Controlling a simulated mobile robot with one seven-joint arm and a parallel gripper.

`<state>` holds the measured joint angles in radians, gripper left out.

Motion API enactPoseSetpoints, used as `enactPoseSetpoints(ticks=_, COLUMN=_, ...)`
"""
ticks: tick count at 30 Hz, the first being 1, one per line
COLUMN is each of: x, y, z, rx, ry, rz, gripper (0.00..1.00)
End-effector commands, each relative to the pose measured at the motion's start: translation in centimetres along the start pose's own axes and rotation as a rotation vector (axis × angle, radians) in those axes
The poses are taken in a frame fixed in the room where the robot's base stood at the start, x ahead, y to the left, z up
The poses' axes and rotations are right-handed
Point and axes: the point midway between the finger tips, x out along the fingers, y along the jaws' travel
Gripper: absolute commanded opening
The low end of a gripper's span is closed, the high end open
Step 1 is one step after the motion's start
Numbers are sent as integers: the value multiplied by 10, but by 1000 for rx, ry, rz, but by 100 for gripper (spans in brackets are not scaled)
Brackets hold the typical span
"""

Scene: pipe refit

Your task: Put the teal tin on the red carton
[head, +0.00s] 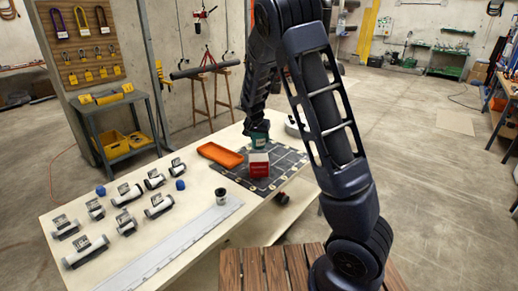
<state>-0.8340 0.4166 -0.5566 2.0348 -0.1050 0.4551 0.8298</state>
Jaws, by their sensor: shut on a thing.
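The red carton (259,169), with a pale top, stands on the dark gridded mat (285,163) near the right end of the long table. The teal tin (259,143) shows just above and behind the carton's top edge in the picture. My gripper (257,137) points down over it and is shut on the tin. The tin and gripper are small in view, and the fingers are hard to make out. I cannot tell whether the tin touches the carton.
An orange tray (220,155) lies left of the mat. A dark cup (220,196) stands near a long grey ruler-like strip (175,245). Several white pipe pieces with clamps (126,194) and two blue caps (180,184) fill the table's left part.

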Motion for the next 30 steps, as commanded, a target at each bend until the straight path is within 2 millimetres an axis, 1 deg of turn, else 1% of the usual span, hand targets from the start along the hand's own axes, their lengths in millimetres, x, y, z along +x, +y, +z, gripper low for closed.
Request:
enactPoseSetpoints(ticks=1, x=6, y=0, z=2, rx=0, ry=0, rz=1, gripper=31)
enactPoseSetpoints(ticks=3, x=11, y=0, z=4, rx=-1, ry=1, rz=0, gripper=31)
enactPoseSetpoints(ticks=8, x=18, y=0, z=7, rx=-1, ry=0, rz=0, gripper=31)
enactPoseSetpoints(ticks=10, x=23, y=0, z=9, rx=-1, ry=0, rz=0, gripper=31)
enactPoseSetpoints(ticks=15, x=45, y=0, z=18, rx=0, ry=-1, rz=1, gripper=31)
enactPoseSetpoints(ticks=18, x=53, y=0, z=22, rx=0, ry=0, rz=1, gripper=31)
enactPoseSetpoints(ticks=29, x=56, y=0, z=23, rx=-1, ry=1, rz=-1, gripper=31)
enactPoseSetpoints(ticks=30, x=56, y=0, z=23, rx=-1, ry=1, rz=-1, gripper=62)
